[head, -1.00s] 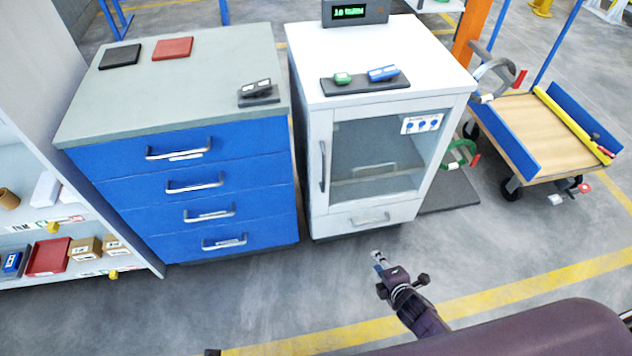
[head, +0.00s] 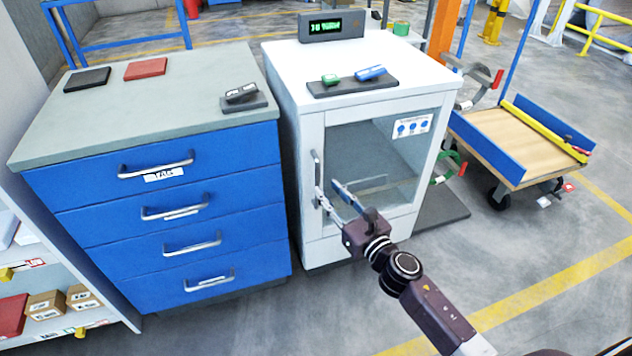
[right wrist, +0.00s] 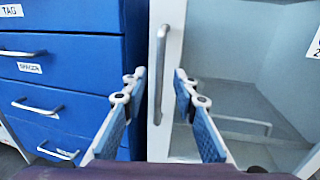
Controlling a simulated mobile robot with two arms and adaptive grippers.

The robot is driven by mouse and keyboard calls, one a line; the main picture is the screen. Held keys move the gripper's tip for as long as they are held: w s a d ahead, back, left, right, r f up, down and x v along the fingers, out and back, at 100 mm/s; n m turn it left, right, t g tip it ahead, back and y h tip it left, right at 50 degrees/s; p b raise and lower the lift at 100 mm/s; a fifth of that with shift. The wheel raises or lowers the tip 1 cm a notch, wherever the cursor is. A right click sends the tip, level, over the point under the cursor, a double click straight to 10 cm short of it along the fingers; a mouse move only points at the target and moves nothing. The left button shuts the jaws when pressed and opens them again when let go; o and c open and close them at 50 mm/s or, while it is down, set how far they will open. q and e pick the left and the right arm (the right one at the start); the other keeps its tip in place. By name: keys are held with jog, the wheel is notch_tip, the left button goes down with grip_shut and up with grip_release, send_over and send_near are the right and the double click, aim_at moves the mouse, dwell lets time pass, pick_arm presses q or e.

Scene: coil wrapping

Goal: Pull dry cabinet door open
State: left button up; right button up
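The white dry cabinet (head: 312,240) stands right of the blue drawer unit, its glass door (head: 395,150) closed. Its vertical door handle (head: 317,178) is on the door's left side. My right gripper (head: 328,190) is in front of the door, with its fingertips close to the handle. In the right wrist view the right gripper (right wrist: 157,85) is open and empty, and the handle (right wrist: 159,75) shows upright between and beyond the fingers. I cannot tell that either finger touches it. My left gripper is in neither view.
The blue drawer unit (head: 165,220) with bar handles stands close to the cabinet's left. A display box (head: 331,25) and a dark tray (head: 350,86) sit on the cabinet top. A flat cart (head: 510,145) stands to the right. The floor in front is mostly clear.

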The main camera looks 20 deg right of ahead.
aim_at(319, 180)
jog(key=shift+x, duration=3.2)
grip_shut()
